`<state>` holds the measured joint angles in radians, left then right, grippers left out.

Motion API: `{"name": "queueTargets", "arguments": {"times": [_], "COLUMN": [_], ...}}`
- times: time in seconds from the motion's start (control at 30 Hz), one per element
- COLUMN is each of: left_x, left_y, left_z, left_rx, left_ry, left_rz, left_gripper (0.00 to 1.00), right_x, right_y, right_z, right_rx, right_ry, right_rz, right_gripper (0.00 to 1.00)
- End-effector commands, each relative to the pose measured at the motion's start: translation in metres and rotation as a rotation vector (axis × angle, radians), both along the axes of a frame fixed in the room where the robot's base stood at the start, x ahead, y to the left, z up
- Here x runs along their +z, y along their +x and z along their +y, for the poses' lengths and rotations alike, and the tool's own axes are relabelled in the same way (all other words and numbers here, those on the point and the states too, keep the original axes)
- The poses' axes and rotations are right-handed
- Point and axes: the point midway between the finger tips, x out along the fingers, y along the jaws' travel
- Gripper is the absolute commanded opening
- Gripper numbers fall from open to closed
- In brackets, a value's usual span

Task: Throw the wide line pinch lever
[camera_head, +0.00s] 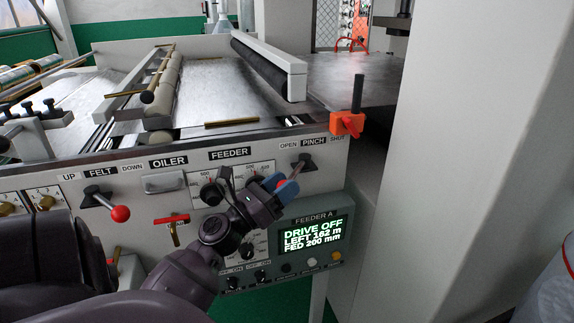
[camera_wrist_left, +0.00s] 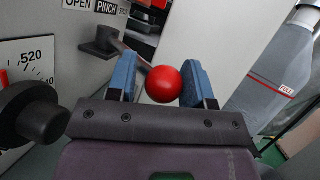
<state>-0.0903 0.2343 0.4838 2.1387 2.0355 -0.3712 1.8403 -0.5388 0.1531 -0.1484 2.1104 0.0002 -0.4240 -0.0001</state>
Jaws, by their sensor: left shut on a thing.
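The pinch lever (camera_head: 304,164) sits on the front panel under the label OPEN PINCH SHUT. Its rod slants down and left from a dark mount, toward the OPEN side. In the wrist view the mount (camera_wrist_left: 101,42) is at upper left and the lever's red ball knob (camera_wrist_left: 164,85) lies between the blue fingers. My left gripper (camera_head: 284,186) is shut on this knob, which its fingers mostly hide in the head view. It also shows in the wrist view (camera_wrist_left: 160,78). My right gripper is not in view.
The feeder display (camera_head: 313,237) reads DRIVE OFF, LEFT 162 m, FED 200 mm, just below my gripper. Black dials (camera_head: 212,193) are to the left. The felt lever (camera_head: 108,206) and a red-handled valve (camera_head: 172,220) are farther left. An orange clamp (camera_head: 347,123) juts out at the upper right corner.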

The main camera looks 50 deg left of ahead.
Motion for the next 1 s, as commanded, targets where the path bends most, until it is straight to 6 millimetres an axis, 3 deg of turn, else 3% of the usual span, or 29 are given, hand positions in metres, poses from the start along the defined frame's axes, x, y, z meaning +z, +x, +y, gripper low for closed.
{"name": "queueTargets", "arguments": {"times": [0.47, 0.5, 0.7, 1.0], "left_x": [0.0033, 0.0033, 0.0015, -0.001], "left_y": [0.0012, 0.0012, 0.0006, -0.0014], "left_z": [0.0062, 0.0062, 0.0052, 0.0037], "left_rx": [0.014, 0.014, 0.01, 0.007], "left_ry": [0.003, 0.003, 0.002, 0.001], "left_rz": [-0.006, -0.006, -0.002, 0.0], "left_gripper": [0.04, 0.51, 0.81, 0.81], "right_x": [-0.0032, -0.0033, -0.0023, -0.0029], "right_y": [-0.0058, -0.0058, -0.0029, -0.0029], "right_z": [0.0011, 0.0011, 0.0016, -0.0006], "right_rx": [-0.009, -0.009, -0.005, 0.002], "right_ry": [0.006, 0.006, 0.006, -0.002], "right_rz": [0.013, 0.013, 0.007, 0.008], "right_gripper": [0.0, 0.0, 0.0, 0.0]}}
